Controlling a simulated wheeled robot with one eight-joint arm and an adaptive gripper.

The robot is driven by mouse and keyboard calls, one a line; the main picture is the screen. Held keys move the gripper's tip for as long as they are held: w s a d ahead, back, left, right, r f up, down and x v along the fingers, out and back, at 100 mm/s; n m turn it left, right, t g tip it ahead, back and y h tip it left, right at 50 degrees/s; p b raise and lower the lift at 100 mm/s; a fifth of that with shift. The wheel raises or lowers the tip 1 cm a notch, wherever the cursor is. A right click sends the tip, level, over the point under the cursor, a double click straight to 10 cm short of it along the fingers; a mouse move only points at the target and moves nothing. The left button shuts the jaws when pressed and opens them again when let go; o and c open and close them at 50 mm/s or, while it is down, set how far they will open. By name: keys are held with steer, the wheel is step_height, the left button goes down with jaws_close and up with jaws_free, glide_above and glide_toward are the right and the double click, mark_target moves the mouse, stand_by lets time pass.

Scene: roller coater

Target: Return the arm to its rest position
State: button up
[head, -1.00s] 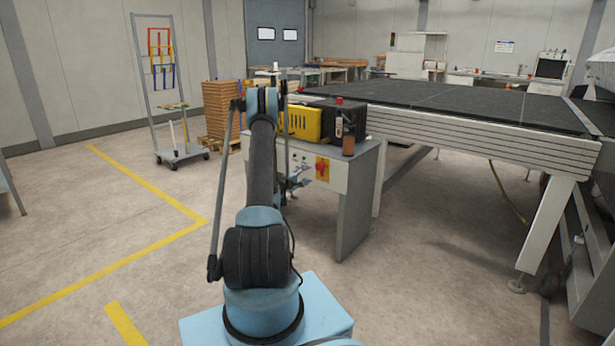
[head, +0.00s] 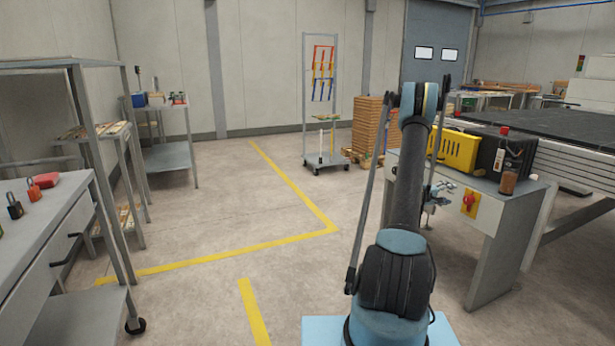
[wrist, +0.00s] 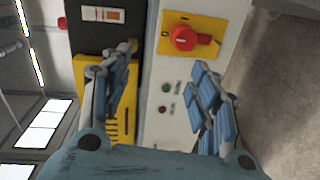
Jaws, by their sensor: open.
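My arm reaches up in the head view, with its elbow in front of the grey control cabinet (head: 490,245). My gripper (head: 440,194) shows partly behind the arm, in front of the cabinet's left part. In the wrist view my gripper (wrist: 172,72) has its two blue-padded fingers spread wide apart, with nothing between them. Past the fingers that view shows the cabinet's white panel, turned sideways, with a red rotary switch (wrist: 184,38) on a yellow plate. The distance from fingertips to panel is hard to judge.
A yellow device (head: 455,150) and a brown jar (head: 509,181) sit on the cabinet. A large machine table (head: 580,128) stands at right. A workbench with padlocks (head: 14,205) and metal shelving stand at left. A wheeled rack (head: 324,160) stands behind. The floor at centre-left is clear.

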steer(key=s+a+r+m+g+y, duration=0.1)
steer(key=s+a+r+m+y, duration=0.15)
steer(key=s+a+r, duration=0.65)
steer(key=s+a+r+m+g+y, duration=0.1)
steer(key=s+a+r+y, duration=0.3)
steer(key=s+a+r, duration=0.55)
steer(key=s+a+f+y, duration=0.3)
steer(key=s+a+f, duration=0.1)
steer(key=s+a, duration=0.5)
steer(key=s+a+f+g+y, duration=0.1)
steer(key=s+a+f+y, duration=0.2)
steer(key=s+a, duration=0.6)
steer(key=s+a+f+g+y, duration=0.1)
steer(key=s+a+f+y, duration=0.2)
steer(key=s+a, duration=0.7)
steer(key=s+f, duration=0.2)
steer(key=s, duration=0.2)
